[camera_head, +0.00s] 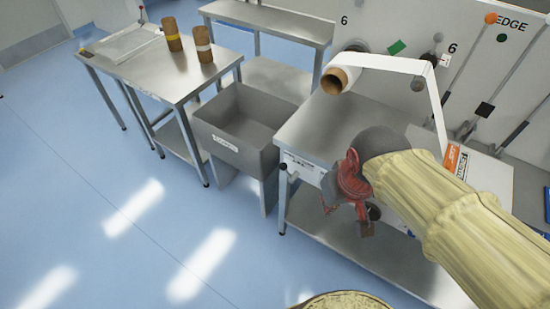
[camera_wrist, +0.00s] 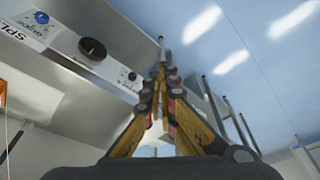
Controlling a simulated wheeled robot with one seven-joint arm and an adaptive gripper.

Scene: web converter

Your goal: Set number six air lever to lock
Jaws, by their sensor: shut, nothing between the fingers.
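Two "6" labels show on the white machine panel (camera_head: 385,22) in the head view, one at its upper left and one farther right. Beside the right label is a small pale fitting (camera_head: 445,61), with dark round knobs (camera_head: 418,84) near it. I cannot tell which part is the number six air lever or its setting. My gripper (camera_head: 348,200), red and dark, hangs in front of the steel table, apart from the panel. In the wrist view, its yellow fingers (camera_wrist: 160,72) come together and hold nothing.
A cardboard-cored white roll (camera_head: 336,80) feeds a web above the steel table (camera_head: 345,118). A grey bin (camera_head: 245,120) and a side table (camera_head: 150,75) with two brown rolls stand left. Long rods with an orange knob (camera_head: 491,18) stand right. The blue floor at left is clear.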

